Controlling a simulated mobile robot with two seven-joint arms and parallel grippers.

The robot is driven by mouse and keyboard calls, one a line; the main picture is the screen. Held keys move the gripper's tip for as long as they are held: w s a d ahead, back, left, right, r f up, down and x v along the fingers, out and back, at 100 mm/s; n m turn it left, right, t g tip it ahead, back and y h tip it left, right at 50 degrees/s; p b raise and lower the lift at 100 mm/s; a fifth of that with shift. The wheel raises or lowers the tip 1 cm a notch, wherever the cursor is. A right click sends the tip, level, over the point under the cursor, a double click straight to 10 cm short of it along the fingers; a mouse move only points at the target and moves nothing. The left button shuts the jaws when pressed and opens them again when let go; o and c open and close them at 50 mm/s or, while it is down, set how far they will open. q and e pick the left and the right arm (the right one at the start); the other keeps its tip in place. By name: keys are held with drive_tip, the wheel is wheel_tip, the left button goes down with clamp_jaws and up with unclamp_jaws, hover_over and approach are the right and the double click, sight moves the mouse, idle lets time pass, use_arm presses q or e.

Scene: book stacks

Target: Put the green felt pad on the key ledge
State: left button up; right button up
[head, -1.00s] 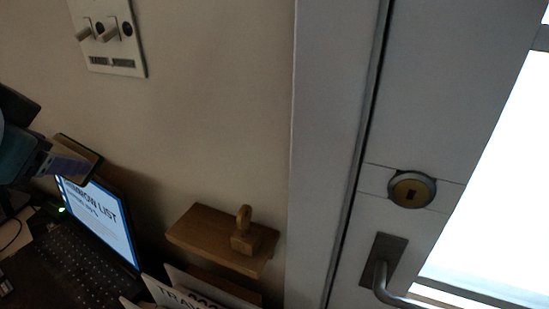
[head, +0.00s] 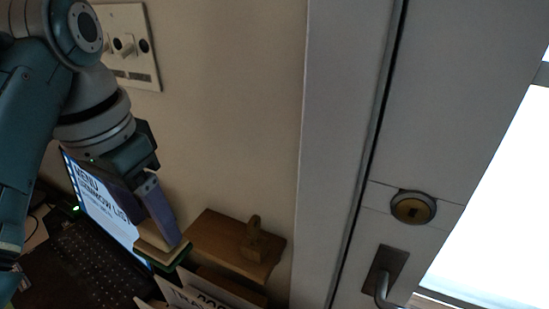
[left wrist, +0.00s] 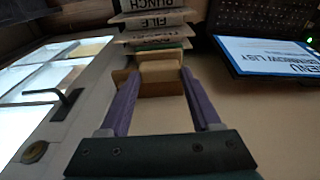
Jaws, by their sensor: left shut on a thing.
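The green felt pad (head: 160,255) shows in the head view as a pale tan block with a dark green edge. My left gripper (head: 165,240) is shut on it, and its purple fingers hide part of it. In the left wrist view the tan face of the pad (left wrist: 160,70) shows between the two fingertips (left wrist: 158,76). The key ledge (head: 213,242) is a small wooden shelf on the wall, just right of the held pad. A wooden peg-like piece (head: 256,243) stands on its right part. I cannot tell whether pad and ledge touch. My right gripper is not in view.
White lettered signs (head: 190,294) stand under the ledge. A switch plate (head: 130,45) is on the wall above. A door with lock (head: 413,207) and handle is at right.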

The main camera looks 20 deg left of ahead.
use_arm(q)
drive_tip(key=w, duration=0.9)
drive_tip(key=f, duration=0.6)
drive_tip(key=shift+w+d+f+b, duration=0.1)
drive_tip(key=shift+d+f+b, duration=0.2)
drive_tip(key=shift+d, duration=0.1)
drive_tip(key=shift+w+f, duration=0.15)
drive_tip(key=shift+w, duration=0.1)
drive_tip(key=o, duration=1.2)
